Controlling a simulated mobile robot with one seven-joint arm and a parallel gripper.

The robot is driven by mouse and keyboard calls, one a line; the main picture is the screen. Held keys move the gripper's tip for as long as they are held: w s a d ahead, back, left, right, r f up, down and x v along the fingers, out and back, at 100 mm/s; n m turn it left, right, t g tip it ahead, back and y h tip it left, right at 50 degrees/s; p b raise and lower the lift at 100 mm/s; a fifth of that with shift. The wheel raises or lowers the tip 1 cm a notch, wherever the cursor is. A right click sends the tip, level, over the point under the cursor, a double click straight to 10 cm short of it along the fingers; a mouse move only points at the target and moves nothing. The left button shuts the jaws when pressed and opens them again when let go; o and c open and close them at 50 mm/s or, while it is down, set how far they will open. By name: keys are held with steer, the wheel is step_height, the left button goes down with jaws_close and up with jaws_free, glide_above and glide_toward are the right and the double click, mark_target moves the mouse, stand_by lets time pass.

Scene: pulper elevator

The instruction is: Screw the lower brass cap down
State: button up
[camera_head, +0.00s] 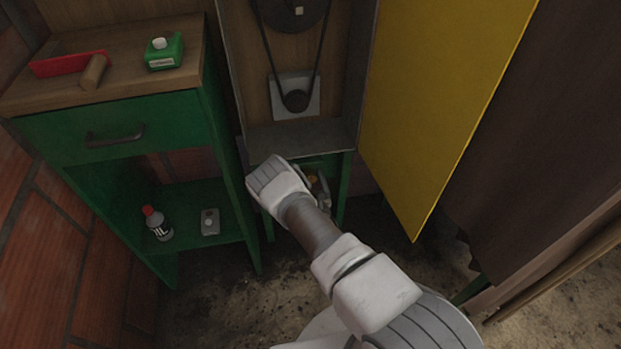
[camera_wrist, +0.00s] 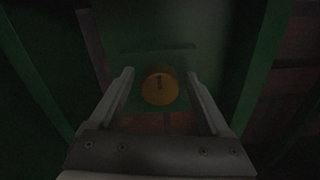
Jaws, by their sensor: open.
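The lower brass cap (camera_wrist: 160,89) shows in the wrist view as a round yellow disc with a dark slot or mark in its upper half. It sits in front of a green surface. My gripper (camera_wrist: 160,80) is open, with one finger on each side of the cap and a gap to it on both sides. I cannot tell how far the fingertips reach past the cap. In the head view my gripper (camera_head: 318,180) is below the grey cabinet, partly behind my wrist, and only a small yellow bit of the cap (camera_head: 312,179) shows.
Above is an open cabinet with a belt (camera_head: 322,60) and pulley (camera_head: 296,100). A yellow door (camera_head: 440,90) hangs open at right. A green bench (camera_head: 130,125) at left bears a green box (camera_head: 164,52); a bottle (camera_head: 157,224) stands on its shelf. Green legs flank my gripper.

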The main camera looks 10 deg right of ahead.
jaws_close()
stand_by(0.3)
steer(key=shift+m, duration=0.3)
